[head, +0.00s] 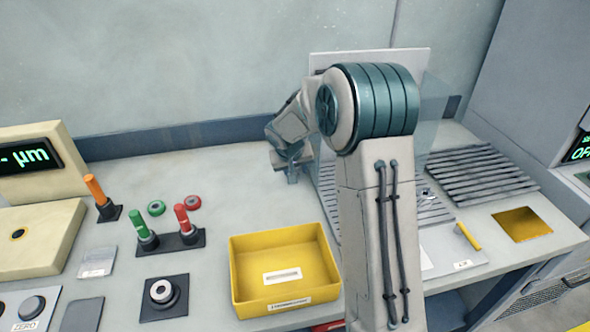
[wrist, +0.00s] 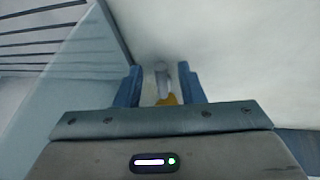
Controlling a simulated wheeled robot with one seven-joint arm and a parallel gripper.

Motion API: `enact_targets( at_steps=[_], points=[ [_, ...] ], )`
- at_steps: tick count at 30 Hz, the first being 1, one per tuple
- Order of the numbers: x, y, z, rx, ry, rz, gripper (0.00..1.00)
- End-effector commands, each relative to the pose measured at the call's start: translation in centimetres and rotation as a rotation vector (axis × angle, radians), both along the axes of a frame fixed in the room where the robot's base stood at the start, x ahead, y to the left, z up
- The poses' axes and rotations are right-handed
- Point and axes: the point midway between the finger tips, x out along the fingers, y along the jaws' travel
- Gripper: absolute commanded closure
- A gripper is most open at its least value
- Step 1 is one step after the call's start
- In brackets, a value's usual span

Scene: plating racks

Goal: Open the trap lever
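My gripper (head: 292,172) is over the back of the counter, left of a clear panel, with its fingertips pointing down. In the wrist view its two blue fingers (wrist: 161,84) stand apart, open. A small grey upright piece with a yellow end (wrist: 167,99) shows between them; I see gaps beside it and cannot tell whether it is the trap lever. In the head view, a short yellow handle (head: 468,236) lies on a labelled plate at the right, beside a yellow-lined opening (head: 522,224). My arm hides part of the middle.
A yellow tray (head: 284,268) stands in front of my gripper. Orange (head: 96,190), green (head: 142,230) and red (head: 184,218) levers stand left. A slatted rack (head: 480,174) is at right; the clear panel (wrist: 85,80) is close beside my fingers. Counter between levers and gripper is clear.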

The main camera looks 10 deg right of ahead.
Motion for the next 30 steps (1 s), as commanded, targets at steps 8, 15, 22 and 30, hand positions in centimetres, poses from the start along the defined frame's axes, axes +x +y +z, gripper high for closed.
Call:
enact_targets(
  at_steps=[8, 15, 22, 30],
  points=[
    [-0.5, 0.4, 1.5, 0.0, -0.003, 0.0, 0.65],
    [-2.4, 1.4, 6.0, 0.0, -0.005, 0.0, 0.65],
    [-4.1, 2.4, 10.2, 0.0, -0.004, 0.001, 0.65],
    [-5.0, 2.9, 12.4, 0.0, 0.0, 0.001, 0.65]
  ],
)
